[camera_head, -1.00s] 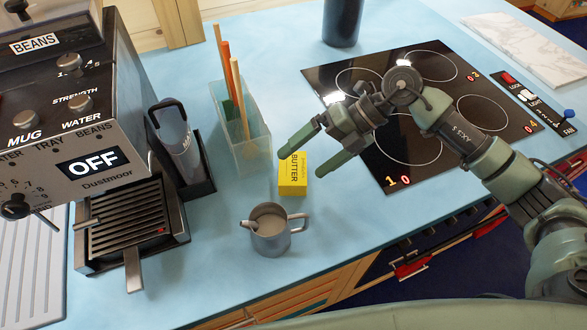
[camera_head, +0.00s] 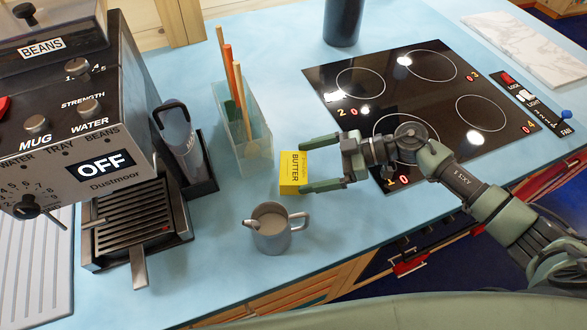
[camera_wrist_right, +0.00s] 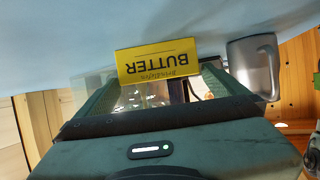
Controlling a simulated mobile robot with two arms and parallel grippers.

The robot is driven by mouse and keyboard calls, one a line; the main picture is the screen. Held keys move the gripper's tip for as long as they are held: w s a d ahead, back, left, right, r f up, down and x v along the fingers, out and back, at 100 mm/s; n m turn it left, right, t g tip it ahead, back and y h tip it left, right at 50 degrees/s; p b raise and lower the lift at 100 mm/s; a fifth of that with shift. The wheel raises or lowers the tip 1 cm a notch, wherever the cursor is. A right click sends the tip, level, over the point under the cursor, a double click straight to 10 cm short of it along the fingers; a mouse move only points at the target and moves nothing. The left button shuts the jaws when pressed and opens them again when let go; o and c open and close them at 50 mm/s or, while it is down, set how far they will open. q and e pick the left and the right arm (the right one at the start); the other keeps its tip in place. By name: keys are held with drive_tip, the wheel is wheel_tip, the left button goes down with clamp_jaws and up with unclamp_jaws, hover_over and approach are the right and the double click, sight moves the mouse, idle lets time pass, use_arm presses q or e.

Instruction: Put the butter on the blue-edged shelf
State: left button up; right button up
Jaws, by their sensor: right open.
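The yellow butter box (camera_head: 290,173) stands on the light blue counter, between the utensil holder and the grey jug. My right gripper (camera_head: 303,166) is open, with its fingers pointing left at the butter and their tips beside its right part. I cannot tell whether they touch it. In the right wrist view the butter (camera_wrist_right: 158,62) shows upside-down lettering and sits ahead, between the finger ends. My left gripper is not in view. I do not see a blue-edged shelf.
A grey jug (camera_head: 271,232) stands just in front of the butter. A clear holder (camera_head: 242,130) with several sticks stands behind it, left. The black hob (camera_head: 440,85) lies right, under my right arm. The coffee machine (camera_head: 75,110) fills the left side.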

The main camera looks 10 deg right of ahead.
sight(296, 167)
drive_tip(key=p+x, duration=0.1)
drive_tip(key=x, duration=0.3)
drive_tip(key=shift+a+r, duration=0.1)
drive_tip(key=shift+a, duration=0.1)
drive_tip(key=c, duration=1.3)
drive_tip(key=shift+c, duration=1.2)
drive_tip(key=shift+w, duration=0.1)
drive_tip(key=shift+r, duration=0.2)
